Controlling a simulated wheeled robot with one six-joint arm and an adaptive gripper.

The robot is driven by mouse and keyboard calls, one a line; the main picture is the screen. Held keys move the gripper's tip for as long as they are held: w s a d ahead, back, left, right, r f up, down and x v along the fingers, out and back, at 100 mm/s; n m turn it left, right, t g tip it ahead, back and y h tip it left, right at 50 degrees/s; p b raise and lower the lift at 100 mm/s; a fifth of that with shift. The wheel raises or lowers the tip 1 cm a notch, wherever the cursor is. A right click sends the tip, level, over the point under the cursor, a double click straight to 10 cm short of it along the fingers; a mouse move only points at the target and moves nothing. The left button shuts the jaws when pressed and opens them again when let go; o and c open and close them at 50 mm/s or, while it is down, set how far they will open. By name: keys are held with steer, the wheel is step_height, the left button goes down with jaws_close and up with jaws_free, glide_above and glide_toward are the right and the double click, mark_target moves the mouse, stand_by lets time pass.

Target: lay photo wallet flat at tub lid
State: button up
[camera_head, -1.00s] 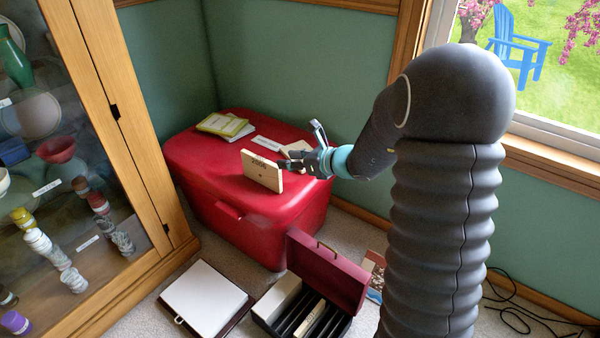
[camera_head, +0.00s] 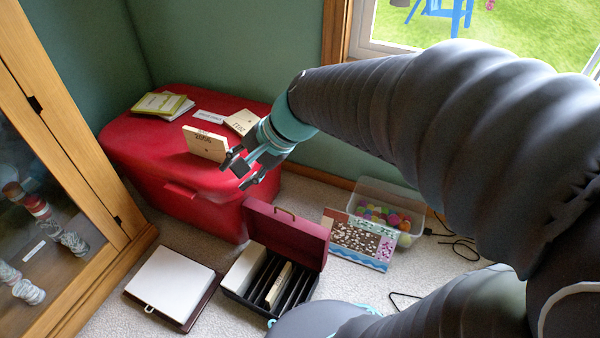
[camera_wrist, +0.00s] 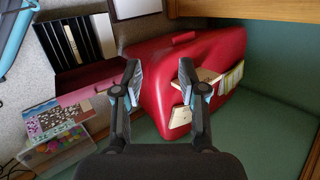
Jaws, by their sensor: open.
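A cream photo wallet (camera_head: 205,143) marked with a number stands on edge on the red tub lid (camera_head: 150,145), near its front right. A second cream wallet (camera_head: 241,122) lies on the lid behind it, close to the wall side. My gripper (camera_head: 238,171) is open and empty, just right of and in front of the standing wallet, by the tub's right front edge. In the wrist view, the open fingers (camera_wrist: 160,74) point at the red tub; cream wallets (camera_wrist: 181,117) show beside and behind the right finger, partly hidden.
Green and yellow booklets (camera_head: 163,105) and a white label (camera_head: 208,117) lie on the lid. On the carpet are an open slotted box (camera_head: 317,245), a white-topped case (camera_head: 170,283), a mosaic panel (camera_head: 360,243) and a clear bin (camera_head: 412,205). A glass cabinet (camera_head: 85,200) stands left.

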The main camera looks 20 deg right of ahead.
steer(key=s+d+r+n+t+h, duration=0.1)
steer(key=s+d+n+h, duration=0.5)
steer(key=s+d+n, duration=0.3)
steer(key=s, duration=0.3)
steer(key=shift+d+r+t+h, duration=0.3)
steer(key=shift+r, duration=0.1)
steer(key=shift+a, duration=0.1)
